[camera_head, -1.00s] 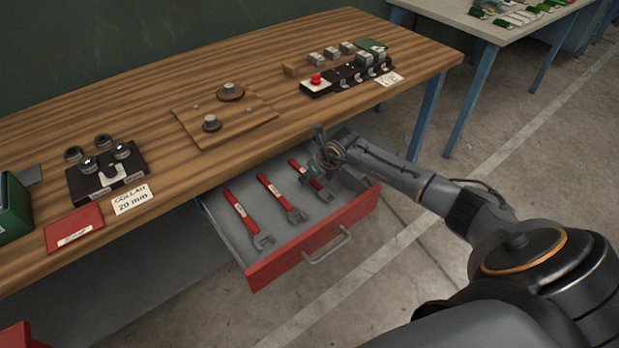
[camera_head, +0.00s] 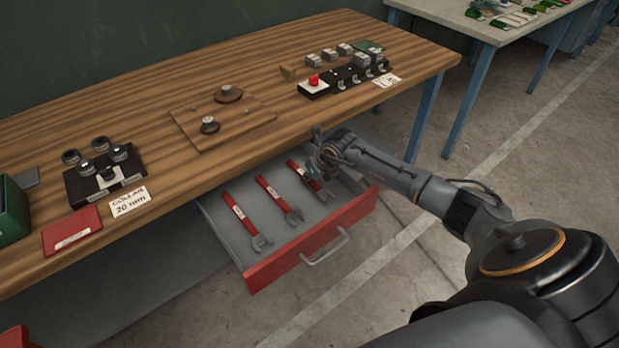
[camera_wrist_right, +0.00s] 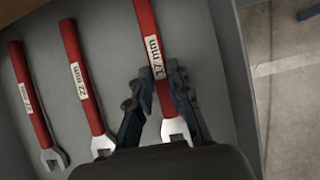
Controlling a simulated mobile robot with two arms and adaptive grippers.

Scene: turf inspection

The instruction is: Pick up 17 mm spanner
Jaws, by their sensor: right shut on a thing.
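The 17 mm spanner (camera_wrist_right: 147,32) has a red handle with a white label and a silver open jaw. It is the rightmost of three in the drawer, and its handle also shows in the head view (camera_head: 296,167). My right gripper (camera_wrist_right: 163,88) is shut on this spanner near the lower end of its handle, one finger on each side. In the head view my right gripper (camera_head: 319,176) is low inside the drawer and hides part of the spanner. I cannot tell whether the spanner is off the drawer floor. My left gripper is not in view.
The 22 mm spanner (camera_wrist_right: 80,75) and another red spanner (camera_wrist_right: 29,95) lie to the left in the open drawer (camera_head: 345,219). The wooden bench top (camera_head: 235,155) overhangs the drawer's back. Clear floor lies in front of the drawer.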

